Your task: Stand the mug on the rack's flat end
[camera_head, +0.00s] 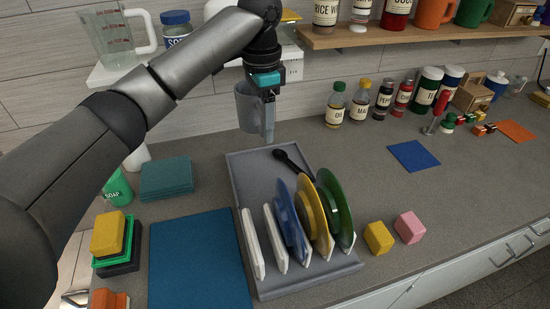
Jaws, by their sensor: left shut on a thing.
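A grey-blue mug (246,108) hangs in the air above the far end of the grey rack (241,172). My left gripper (268,97) points down and is shut on the mug at its right side. The mug looks roughly upright and appears apart from the rack. The rack's flat end is at the back, with a black spoon (289,158) lying on its right part. Blue, yellow and green plates (338,205) stand in slots at the near end. My right gripper is not in view.
White dividers (252,243) stand in the rack's near left. A blue mat (197,262) and teal cloths (167,177) lie left of it. Yellow (378,238) and pink (409,227) blocks sit at right. Bottles (335,105) line the back under a wooden shelf (400,35).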

